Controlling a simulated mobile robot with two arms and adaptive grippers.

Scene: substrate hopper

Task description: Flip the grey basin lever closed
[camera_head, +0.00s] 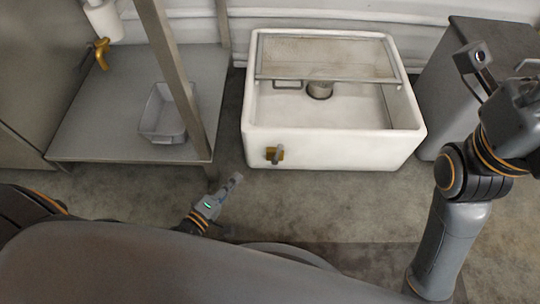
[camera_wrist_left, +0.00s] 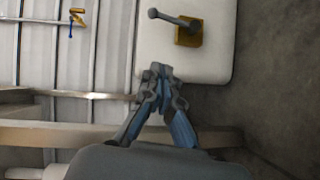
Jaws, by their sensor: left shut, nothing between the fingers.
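The grey lever (camera_head: 279,153) sits on a brass valve on the front wall of the white basin (camera_head: 335,146). In the left wrist view the lever (camera_wrist_left: 170,18) is a grey bar with a round knob, reaching left from its brass mount (camera_wrist_left: 190,34). My left gripper (camera_head: 237,178) is shut and empty, in front of the basin's left front corner and apart from the lever. In the left wrist view its fingertips (camera_wrist_left: 156,72) lie just below the lever. The right arm is at the right edge; its fingers cannot be made out clearly.
A metal table (camera_head: 105,110) with an upright post stands left of the basin and holds a grey tub (camera_head: 165,117). A yellow tap (camera_head: 101,53) is at the back left. A dark cabinet (camera_head: 440,95) stands right of the basin. The floor in front is clear.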

